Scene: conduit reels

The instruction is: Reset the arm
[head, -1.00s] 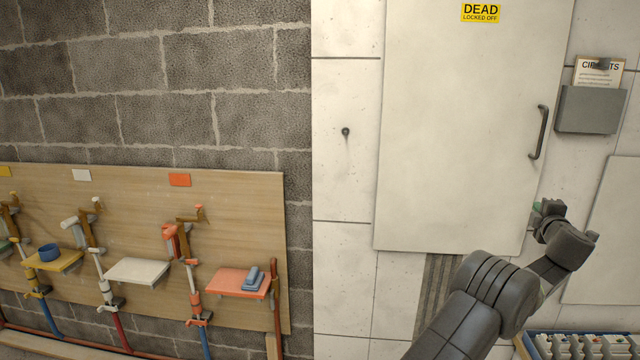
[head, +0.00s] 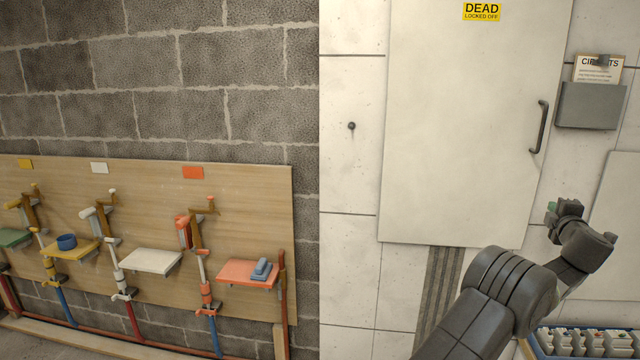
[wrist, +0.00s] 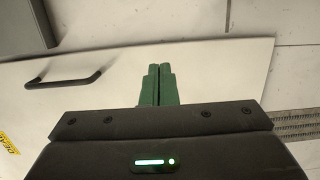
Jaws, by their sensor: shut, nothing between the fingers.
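My gripper (head: 552,210) is held out at the right of the head view, in front of the lower right part of the white cabinet door (head: 455,130). In the wrist view its two green fingers (wrist: 158,86) are together with nothing between them. The wrist view also shows the door's dark handle (wrist: 65,80) to the left of the fingers, apart from them. The arm reaches up from the bottom edge of the head view, bent at the elbow.
A wooden board (head: 130,190) on the left wall carries pipes and coloured shelves. A blue ring (head: 67,242) is on the yellow shelf, and a blue-grey piece (head: 262,270) on the orange one. A document holder (head: 592,105) and a tray of blocks (head: 590,342) are at right.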

